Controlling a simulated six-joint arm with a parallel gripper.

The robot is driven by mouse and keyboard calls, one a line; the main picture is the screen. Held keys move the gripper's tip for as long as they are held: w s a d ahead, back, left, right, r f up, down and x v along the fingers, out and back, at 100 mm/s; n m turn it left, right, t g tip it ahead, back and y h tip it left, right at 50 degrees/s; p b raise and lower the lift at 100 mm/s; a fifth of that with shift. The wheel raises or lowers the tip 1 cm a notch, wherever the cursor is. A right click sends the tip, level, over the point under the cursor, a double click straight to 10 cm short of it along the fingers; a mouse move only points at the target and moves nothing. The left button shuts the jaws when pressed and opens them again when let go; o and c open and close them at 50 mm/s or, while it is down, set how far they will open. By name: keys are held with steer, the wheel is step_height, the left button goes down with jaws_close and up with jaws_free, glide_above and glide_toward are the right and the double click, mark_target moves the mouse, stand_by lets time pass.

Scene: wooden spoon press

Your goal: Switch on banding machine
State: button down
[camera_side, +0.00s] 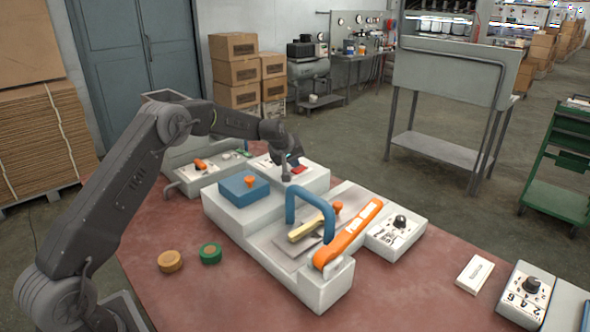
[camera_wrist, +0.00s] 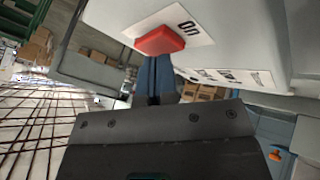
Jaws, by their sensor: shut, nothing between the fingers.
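The banding machine (camera_side: 228,215) is a pale grey stepped block in the middle of the red table. A red switch (camera_side: 299,169) sits on a white plate on its raised rear part. In the wrist view the red switch (camera_wrist: 160,40) shows beside a label reading ON. My gripper (camera_side: 287,178) is shut and empty, pointing down just left of the switch in the side view. In the wrist view my gripper's blue fingers (camera_wrist: 154,68) end right at the switch's edge; I cannot tell whether they touch it.
A blue block (camera_side: 243,190), a blue arched handle (camera_side: 310,196) and an orange lever (camera_side: 347,236) stand on the machine. A control box with a black knob (camera_side: 399,225) is at its right. Orange (camera_side: 170,262) and green (camera_side: 210,253) discs lie front left on the table.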

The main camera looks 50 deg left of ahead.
steer(key=shift+r, duration=0.15)
steer(key=shift+w+r, duration=0.15)
steer(key=shift+r, duration=0.55)
steer(key=shift+r, duration=0.1)
steer(key=shift+w+r, duration=0.2)
steer(key=shift+r, duration=1)
steer(key=shift+w+r, duration=0.2)
steer(key=shift+r, duration=0.95)
steer(key=s+d+r+m+h, duration=0.1)
steer(key=s+d+r+m, duration=0.2)
steer(key=s+d+r, duration=0.6)
steer(key=s+d+r+m, duration=0.3)
steer(key=s+d+r, duration=0.3)
steer(key=s, duration=0.5)
steer(key=s+d+f+m, duration=0.1)
steer(key=s+d+f, duration=0.1)
steer(key=s, duration=0.6)
steer(key=s+d+f+m+g, duration=0.1)
steer(key=s+d+f+m, duration=0.1)
steer(key=s, duration=0.7)
steer(key=s+d+f+m, duration=0.2)
steer(key=s+d, duration=0.2)
steer(key=s, duration=0.5)
steer(key=shift+f+g+h, duration=0.3)
steer(key=shift+f+h, duration=0.05)
steer(key=shift+h, duration=0.05)
